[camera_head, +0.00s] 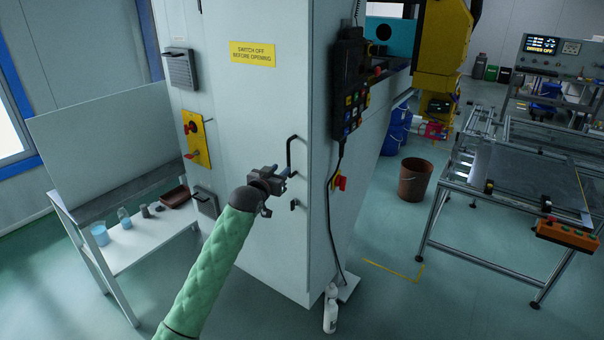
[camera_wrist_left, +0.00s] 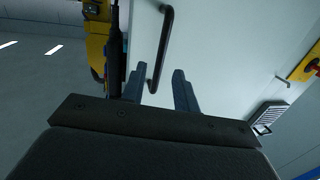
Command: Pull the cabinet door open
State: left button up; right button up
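The cabinet door (camera_head: 245,110) is the tall pale grey-white front panel with a yellow warning label; it looks shut. Its black bar handle (camera_head: 289,153) stands upright near the door's right edge. My left gripper (camera_head: 284,174) is at the handle's lower end in the head view. In the left wrist view, the two fingers of the gripper (camera_wrist_left: 159,72) are apart, and the lower end of the handle (camera_wrist_left: 165,45) shows between their tips. I cannot tell whether either finger touches it. My right gripper is not in view.
A black control pendant (camera_head: 350,90) with a hanging cable is on the cabinet's side, right of the handle. A red switch (camera_head: 340,182) is below it. A white bottle (camera_head: 331,312) stands on the floor by the cabinet. A side table (camera_head: 150,243) with cups stands left.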

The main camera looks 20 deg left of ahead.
aim_at(288, 158)
pick_arm(q)
jog(key=shift+w+d+r+t+p, duration=0.1)
jog(key=shift+w+r+t+p, duration=0.3)
jog(key=shift+w+r, duration=0.25)
jog(key=w+p, duration=0.1)
jog(key=w, duration=0.3)
jog(key=w+p, duration=0.1)
jog(key=w, duration=0.1)
jog(key=shift+w+d+p, duration=0.1)
jog(key=shift+d+p, duration=0.25)
jog(key=shift+d, duration=0.05)
jog(key=shift+w+f, duration=0.2)
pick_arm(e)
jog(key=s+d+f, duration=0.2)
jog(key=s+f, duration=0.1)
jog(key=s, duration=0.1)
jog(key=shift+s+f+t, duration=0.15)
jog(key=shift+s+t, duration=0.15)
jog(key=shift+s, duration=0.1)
pick_arm(q)
grip_shut()
